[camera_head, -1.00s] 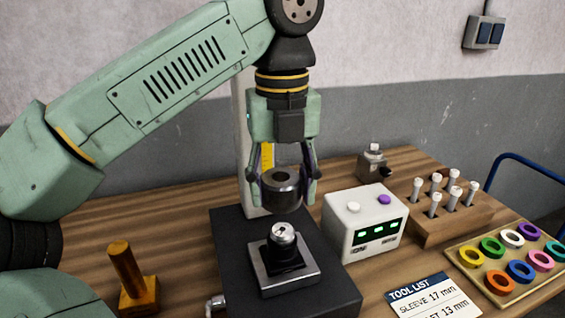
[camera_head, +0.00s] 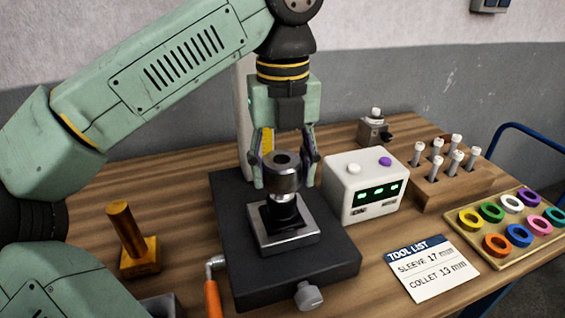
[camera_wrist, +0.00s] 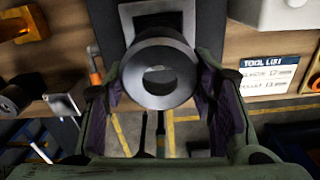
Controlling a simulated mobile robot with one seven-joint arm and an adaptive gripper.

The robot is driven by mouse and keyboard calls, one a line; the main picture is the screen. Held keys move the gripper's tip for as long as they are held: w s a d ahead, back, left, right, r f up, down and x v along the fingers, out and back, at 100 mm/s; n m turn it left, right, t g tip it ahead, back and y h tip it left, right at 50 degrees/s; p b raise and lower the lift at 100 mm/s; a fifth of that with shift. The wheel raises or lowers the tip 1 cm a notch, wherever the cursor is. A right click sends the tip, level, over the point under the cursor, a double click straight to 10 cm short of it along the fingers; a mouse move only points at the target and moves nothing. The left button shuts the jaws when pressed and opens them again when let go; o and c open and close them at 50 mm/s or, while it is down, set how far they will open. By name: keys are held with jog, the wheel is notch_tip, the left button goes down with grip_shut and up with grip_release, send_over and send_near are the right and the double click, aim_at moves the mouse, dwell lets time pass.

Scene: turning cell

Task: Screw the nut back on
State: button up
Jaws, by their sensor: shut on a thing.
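The nut (camera_head: 283,181) is a dark grey metal ring with a hole in its top. My gripper (camera_head: 284,172) is shut on it, one finger on each side, pointing down. The nut is directly over the black spindle (camera_head: 283,212), which rises from a square metal plate (camera_head: 262,237) on a black base.
A white box (camera_head: 345,200) with green displays stands close to the right of my gripper. A wooden rack (camera_head: 440,190) of several collets, a tray of coloured rings (camera_head: 480,265) and a tool list card (camera_head: 432,270) lie further right. A brass post (camera_head: 125,235) stands left.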

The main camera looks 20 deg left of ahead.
aim_at(282, 190)
jog(key=shift+f+b, duration=1.25)
jog(key=shift+f, duration=0.5)
jog(key=shift+f+b, duration=0.5)
jog(key=shift+f, duration=0.05)
jog(key=o, duration=1.3)
jog(key=shift+r, duration=0.1)
